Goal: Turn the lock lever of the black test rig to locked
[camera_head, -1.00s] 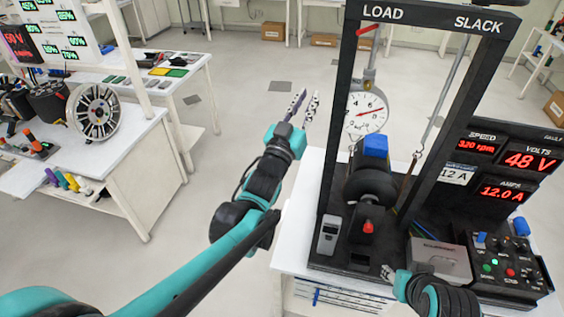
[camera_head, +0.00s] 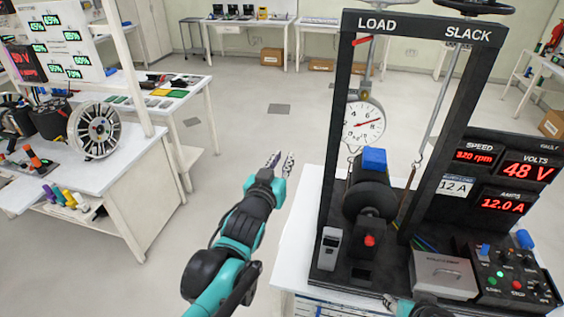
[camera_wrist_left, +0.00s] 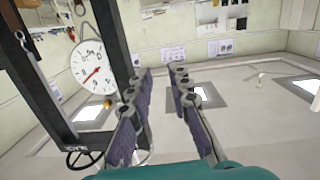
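The black test rig (camera_head: 329,200) stands on a white table at the right, with a frame labelled LOAD and SLACK. A small red lever-like part (camera_head: 362,40) sticks out at the frame's upper left; I cannot tell surely whether it is the lock lever. The hanging white dial (camera_head: 364,123) also shows in the left wrist view (camera_wrist_left: 93,67). My left gripper (camera_head: 280,161) is left of the rig, apart from it. Its fingers (camera_wrist_left: 163,76) are open and empty in the left wrist view. My right gripper (camera_head: 390,301) is at the bottom edge, mostly cut off.
A motor with a blue block (camera_head: 374,158) sits inside the frame. A control box with knobs (camera_head: 515,275) and red displays (camera_head: 515,185) are at the right. A white bench with a spoked wheel (camera_head: 95,131) is at the left. Open floor lies between bench and rig.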

